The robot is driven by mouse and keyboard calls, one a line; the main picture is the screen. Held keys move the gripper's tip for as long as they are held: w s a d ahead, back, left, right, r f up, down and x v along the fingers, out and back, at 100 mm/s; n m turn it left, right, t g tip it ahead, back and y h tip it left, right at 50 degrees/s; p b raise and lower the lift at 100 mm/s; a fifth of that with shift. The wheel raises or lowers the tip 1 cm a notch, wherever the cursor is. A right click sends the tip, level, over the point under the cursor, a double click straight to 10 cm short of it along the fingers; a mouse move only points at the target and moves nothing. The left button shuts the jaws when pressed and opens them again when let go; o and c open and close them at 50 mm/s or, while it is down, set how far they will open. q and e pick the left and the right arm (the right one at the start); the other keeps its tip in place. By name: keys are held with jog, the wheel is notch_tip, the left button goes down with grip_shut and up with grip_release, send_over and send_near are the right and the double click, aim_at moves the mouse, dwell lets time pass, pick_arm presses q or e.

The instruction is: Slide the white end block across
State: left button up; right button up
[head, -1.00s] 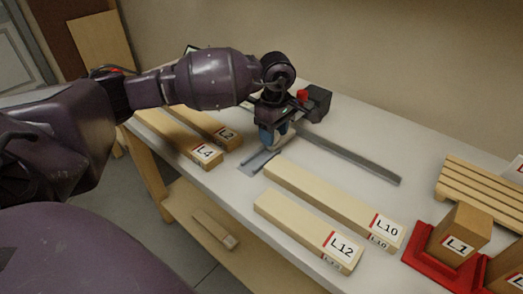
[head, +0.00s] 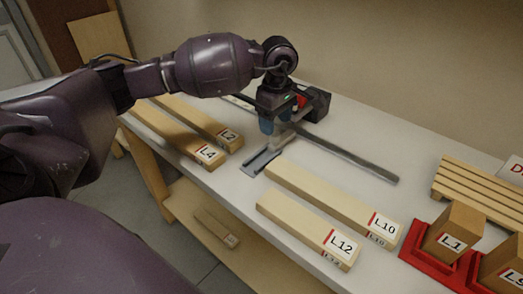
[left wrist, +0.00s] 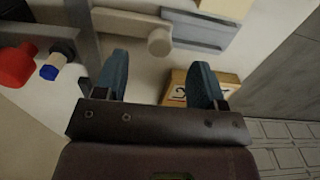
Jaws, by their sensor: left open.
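In the left wrist view an off-white piece with a rounded end (left wrist: 158,41), likely this block, lies ahead of the gap between the fingers. My right gripper is not in view.
The grey rail (head: 350,160) runs to the right, with a dark box (head: 318,103) and red knob (left wrist: 15,65) behind. A grey plate (head: 260,163) lies in front. Timbers L2 (head: 205,120), L4 (head: 175,133), L10 (head: 330,195) and L12 (head: 300,223) lie around. Red holders (head: 425,264) stand right.

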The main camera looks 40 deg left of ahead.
pick_arm(q)
jog(key=shift+r+p, duration=0.7)
jog(key=shift+r, duration=1.7)
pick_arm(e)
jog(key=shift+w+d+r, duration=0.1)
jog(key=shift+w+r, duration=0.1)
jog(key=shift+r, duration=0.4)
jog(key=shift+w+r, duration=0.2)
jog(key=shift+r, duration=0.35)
